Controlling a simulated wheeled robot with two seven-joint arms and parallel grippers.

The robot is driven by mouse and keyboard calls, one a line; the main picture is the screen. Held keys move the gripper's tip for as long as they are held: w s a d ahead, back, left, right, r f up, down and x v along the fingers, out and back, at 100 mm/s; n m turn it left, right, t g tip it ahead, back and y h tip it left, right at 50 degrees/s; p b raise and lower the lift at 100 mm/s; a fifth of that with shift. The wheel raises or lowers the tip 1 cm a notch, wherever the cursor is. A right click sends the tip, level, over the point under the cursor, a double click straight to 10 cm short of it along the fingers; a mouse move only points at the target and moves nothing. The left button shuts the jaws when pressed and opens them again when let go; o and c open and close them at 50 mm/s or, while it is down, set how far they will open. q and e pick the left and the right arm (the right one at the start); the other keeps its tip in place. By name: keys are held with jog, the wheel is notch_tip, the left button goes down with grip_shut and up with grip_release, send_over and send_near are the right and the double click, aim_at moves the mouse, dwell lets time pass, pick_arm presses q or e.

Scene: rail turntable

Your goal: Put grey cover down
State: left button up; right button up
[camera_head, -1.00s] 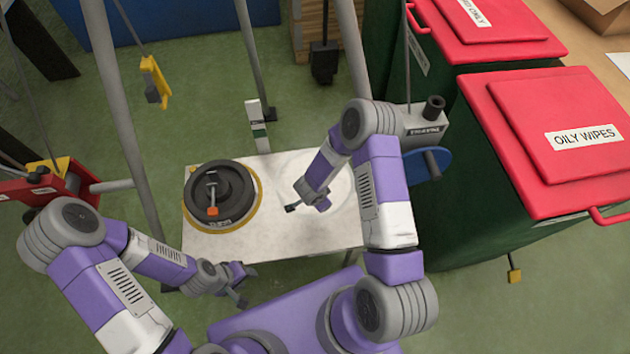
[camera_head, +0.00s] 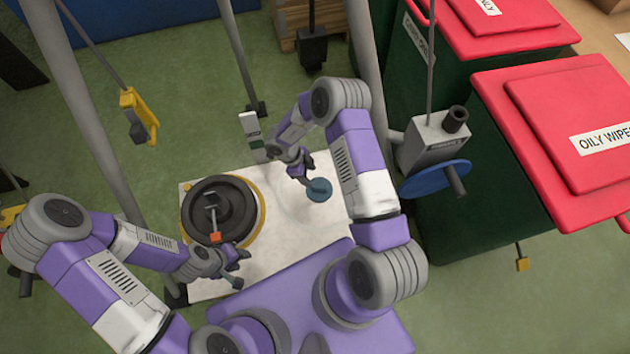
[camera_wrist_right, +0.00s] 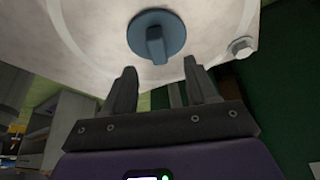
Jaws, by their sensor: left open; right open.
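A round blue-grey cover (camera_head: 319,190) with a raised grip bar lies flat on the white tabletop (camera_head: 285,255), near its right side. In the right wrist view the cover (camera_wrist_right: 150,22) is just beyond my fingertips, with clear space between. My right gripper (camera_head: 303,166) is open and empty beside the cover, and its two fingers also show apart in the right wrist view (camera_wrist_right: 160,70). My left gripper (camera_head: 241,269) is open and empty at the table's near left, close to a dark round wheel-like part (camera_head: 222,208) with an orange-tipped handle.
A grey box with a blue handwheel (camera_head: 436,180) hangs right of the table. Red-lidded green bins (camera_head: 560,140) stand further right. Metal poles (camera_head: 85,110) rise at the left, and a yellow hook block (camera_head: 138,115) hangs there. A white-and-green upright piece (camera_head: 252,135) stands behind the table.

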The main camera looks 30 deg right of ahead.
aim_at(319, 186)
jog(key=x, duration=0.1)
jog(key=b+x, duration=0.1)
jog(key=shift+s+d+f, duration=0.2)
jog(key=shift+s+f, duration=0.05)
jog(key=shift+s, duration=0.1)
jog(key=b+x, duration=0.1)
jog(key=x, duration=0.3)
jog(key=shift+s+f+b, duration=0.1)
jog(key=shift+f+b, duration=0.05)
jog(key=shift+b, duration=0.2)
grip_shut()
